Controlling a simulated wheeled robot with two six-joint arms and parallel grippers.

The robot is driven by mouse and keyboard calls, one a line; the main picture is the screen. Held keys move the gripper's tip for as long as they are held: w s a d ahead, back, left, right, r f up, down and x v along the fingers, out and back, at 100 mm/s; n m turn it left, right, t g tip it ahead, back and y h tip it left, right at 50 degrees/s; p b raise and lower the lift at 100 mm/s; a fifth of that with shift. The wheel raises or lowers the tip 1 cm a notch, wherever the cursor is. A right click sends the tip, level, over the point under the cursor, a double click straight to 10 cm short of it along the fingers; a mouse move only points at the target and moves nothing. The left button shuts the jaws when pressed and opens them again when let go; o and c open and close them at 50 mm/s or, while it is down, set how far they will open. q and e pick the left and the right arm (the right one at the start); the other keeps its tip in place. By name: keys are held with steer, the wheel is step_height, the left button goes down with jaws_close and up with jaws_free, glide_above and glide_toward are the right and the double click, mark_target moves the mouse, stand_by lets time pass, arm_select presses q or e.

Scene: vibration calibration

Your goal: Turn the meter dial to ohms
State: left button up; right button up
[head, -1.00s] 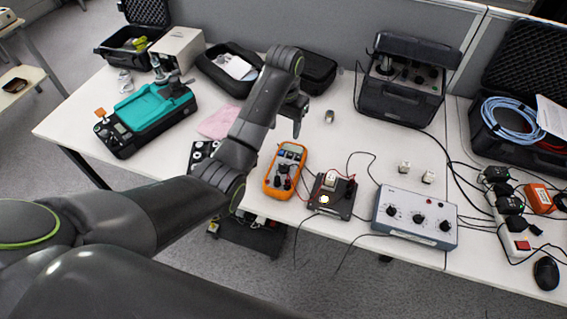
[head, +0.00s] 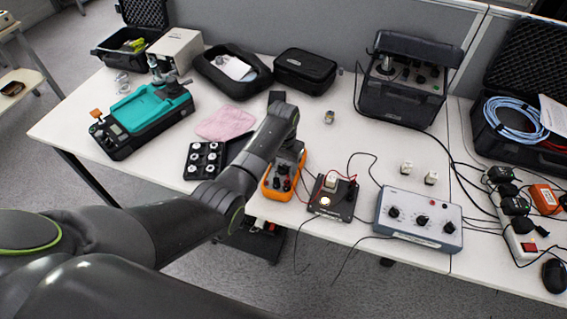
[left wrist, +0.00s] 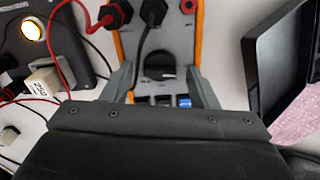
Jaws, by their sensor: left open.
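The orange meter (head: 282,182) lies on the table in the head view, its upper half hidden behind my left arm. In the left wrist view its face (left wrist: 178,50) shows plugs with red and black leads. The dark dial (left wrist: 160,72) sits below the plugs; its setting cannot be read. My left gripper (left wrist: 159,76) is open and empty, with one finger on each side of the dial. Whether the fingers touch it cannot be told. Part of the meter beyond the dial is hidden by the gripper's body. My right gripper is not in view.
A black box with a lit round button (head: 331,196) stands right of the meter. A grey box with knobs (head: 420,217) is farther right. A black tray with round pieces (head: 205,160) and a pink cloth (head: 226,122) lie to the left. Leads run from the meter to the black box.

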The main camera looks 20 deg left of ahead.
arm_select(q)
steer(key=shift+f, duration=0.15)
steer(key=shift+c, duration=0.2)
steer(key=c, duration=0.9)
steer(key=shift+c, duration=0.2)
steer(key=shift+m+p, duration=0.6)
steer(key=shift+r+m+p, duration=0.2)
steer(key=shift+m+p, duration=0.55)
steer(key=shift+m, duration=0.35)
steer(key=shift+f+m+p, duration=0.1)
steer(key=shift+m+p, duration=0.85)
steer(key=shift+m, duration=1.25)
